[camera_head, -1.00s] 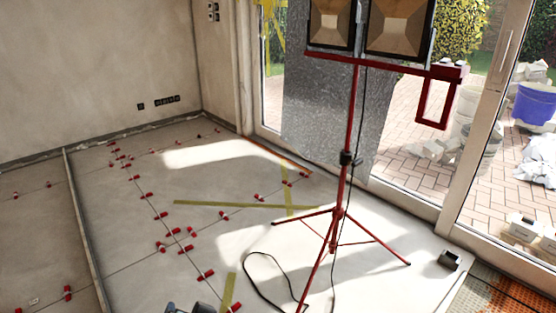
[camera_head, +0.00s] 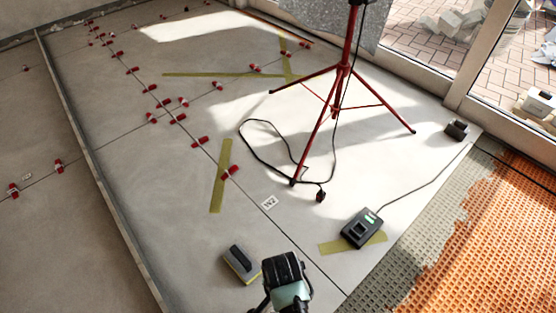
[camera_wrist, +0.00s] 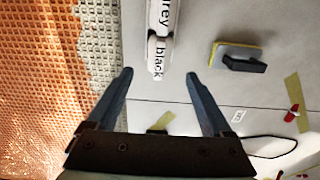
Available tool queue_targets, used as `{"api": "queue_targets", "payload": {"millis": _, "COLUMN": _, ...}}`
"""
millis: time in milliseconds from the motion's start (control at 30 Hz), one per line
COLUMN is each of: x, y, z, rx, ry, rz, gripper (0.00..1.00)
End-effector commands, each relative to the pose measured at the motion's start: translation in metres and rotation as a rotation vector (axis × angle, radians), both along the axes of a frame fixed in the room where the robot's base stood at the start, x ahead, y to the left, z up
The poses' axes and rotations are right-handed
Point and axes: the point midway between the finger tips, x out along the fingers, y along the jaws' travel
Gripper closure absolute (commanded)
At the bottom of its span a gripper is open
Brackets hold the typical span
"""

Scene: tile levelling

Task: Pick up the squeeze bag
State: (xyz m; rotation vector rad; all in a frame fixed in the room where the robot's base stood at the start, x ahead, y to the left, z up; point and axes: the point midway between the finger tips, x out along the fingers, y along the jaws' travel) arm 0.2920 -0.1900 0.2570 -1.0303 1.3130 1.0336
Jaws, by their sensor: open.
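No object is clearly recognisable as the squeeze bag. In the wrist view a pale, narrow object (camera_wrist: 158,22) lies at the top middle, with printed words that end in "rey" and "black". A small grey piece sits on its lower part, and the top edge cuts it off. I cannot tell if it is the squeeze bag. My gripper (camera_wrist: 158,74) is open, with its two blue fingers apart and nothing seen held between them. The lower end of the pale object appears between the fingertips in the picture. Its distance is unclear.
A yellow-and-grey float with a black handle (camera_head: 241,262) lies on the tiles. A black charger-like box (camera_head: 361,228) and its cable lie to the right. A red tripod (camera_head: 343,72) stands behind, with a loose cable. Orange matting (camera_head: 490,240) is at right. Red clips line the joints.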

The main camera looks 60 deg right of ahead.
Motion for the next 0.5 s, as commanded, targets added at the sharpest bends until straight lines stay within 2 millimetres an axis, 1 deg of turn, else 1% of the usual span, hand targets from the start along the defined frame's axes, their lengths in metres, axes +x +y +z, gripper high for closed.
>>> {"api": "queue_targets", "payload": {"millis": 33, "x": 0.000, "y": 0.000, "z": -0.017, "rx": 0.000, "ry": 0.001, "rz": 0.000, "gripper": 0.16}}
{"api": "queue_targets", "payload": {"millis": 100, "x": 0.000, "y": 0.000, "z": -0.030, "rx": 0.000, "ry": 0.001, "rz": 0.001, "gripper": 0.16}}
{"api": "queue_targets", "payload": {"millis": 200, "x": 0.000, "y": 0.000, "z": -0.042, "rx": -0.001, "ry": -0.001, "rz": 0.001, "gripper": 0.16}}
{"api": "queue_targets", "payload": {"millis": 433, "x": 0.000, "y": 0.001, "z": -0.050, "rx": -0.001, "ry": -0.001, "rz": 0.002, "gripper": 0.16}}
{"api": "queue_targets", "payload": {"millis": 500, "x": 0.000, "y": 0.002, "z": -0.055, "rx": -0.001, "ry": -0.002, "rz": 0.002, "gripper": 0.16}}
